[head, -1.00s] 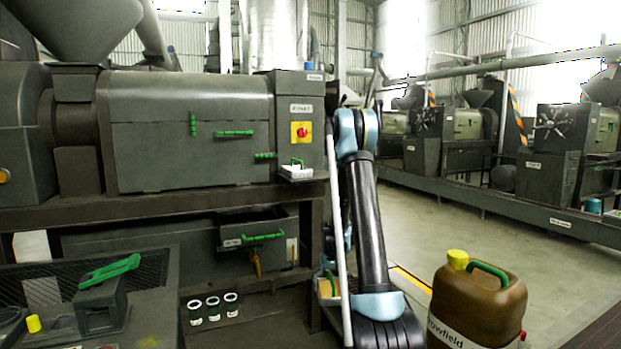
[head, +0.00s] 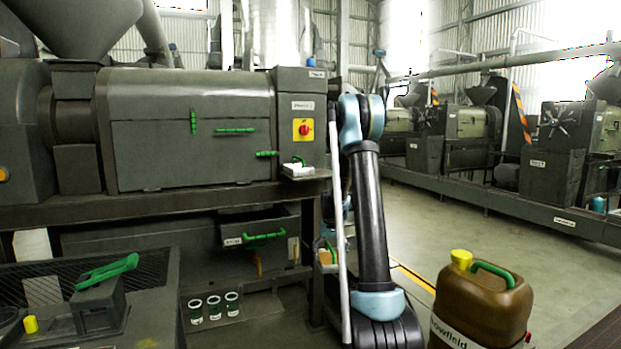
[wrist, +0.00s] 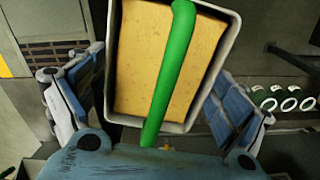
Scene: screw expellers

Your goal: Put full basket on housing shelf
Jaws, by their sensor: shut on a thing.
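The full basket (wrist: 170,60) is a pale, roughly square container filled with a yellow mass. Its green handle (wrist: 173,85) crosses the top in the wrist view. My gripper (wrist: 157,108) has a blue pad on each side of the basket and is shut on it at the handle. In the head view the basket (head: 325,257) shows partly behind my arm, below the machine's table level; my gripper is mostly hidden there. A small white basket-like holder with a green handle (head: 298,169) sits on a ledge at the right end of the machine housing (head: 190,135).
An open drawer (head: 262,225) with a green handle juts out under the machine. Several dark cups with white rims (head: 214,306) stand low in front. A brown jerrycan (head: 485,300) stands at the right front. Open floor lies to the right.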

